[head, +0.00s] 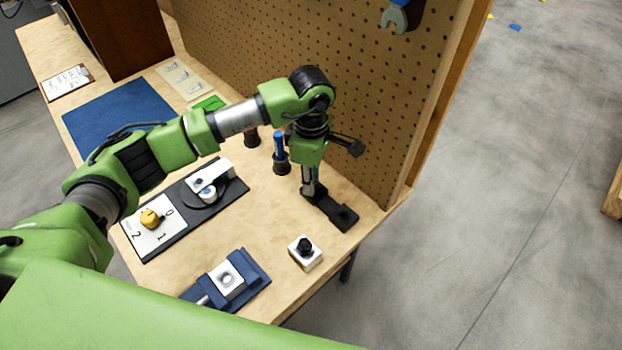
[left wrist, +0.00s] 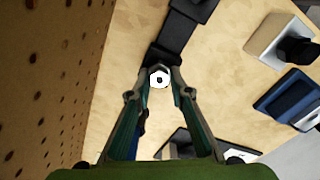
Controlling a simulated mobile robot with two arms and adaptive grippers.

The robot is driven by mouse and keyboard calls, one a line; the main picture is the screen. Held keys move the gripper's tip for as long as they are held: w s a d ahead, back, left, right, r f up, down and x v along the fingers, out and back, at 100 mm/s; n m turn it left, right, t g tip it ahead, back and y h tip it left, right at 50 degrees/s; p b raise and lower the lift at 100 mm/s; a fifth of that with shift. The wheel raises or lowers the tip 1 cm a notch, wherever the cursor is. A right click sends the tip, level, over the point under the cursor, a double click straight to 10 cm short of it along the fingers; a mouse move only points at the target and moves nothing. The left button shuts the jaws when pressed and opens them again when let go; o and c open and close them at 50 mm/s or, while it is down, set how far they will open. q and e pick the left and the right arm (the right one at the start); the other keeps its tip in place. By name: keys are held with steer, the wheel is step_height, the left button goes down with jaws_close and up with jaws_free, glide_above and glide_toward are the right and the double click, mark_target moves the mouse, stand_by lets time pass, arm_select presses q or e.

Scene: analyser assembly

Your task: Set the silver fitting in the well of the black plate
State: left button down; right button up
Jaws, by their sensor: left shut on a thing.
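My left gripper (head: 309,188) points down at the near end of the pegboard, over one end of the black plate (head: 345,216). In the left wrist view its fingertips (left wrist: 159,76) are shut on the silver fitting (left wrist: 159,78), a small bright piece with a dark hole. The black plate (left wrist: 177,32) runs up from behind the fingertips in that view. The gripper covers that end of the plate, so I cannot tell whether the fitting touches it or sits in the well. My right gripper is not in view.
The pegboard (head: 300,80) stands close behind the left gripper. A dark holder with a blue-topped item (head: 280,150) is just left of it. A white block with a black knob (head: 305,252), a blue fixture (head: 255,270) and a dial panel (head: 150,228) stand nearer the front.

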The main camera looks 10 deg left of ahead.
arm_select(q)
steer(key=shift+b, duration=0.3)
stand_by(0.5)
stand_by(0.3)
steer(key=c, duration=1.2)
jaws_free()
steer(key=shift+r+p, duration=1.65)
steer(key=shift+r, duration=1.9)
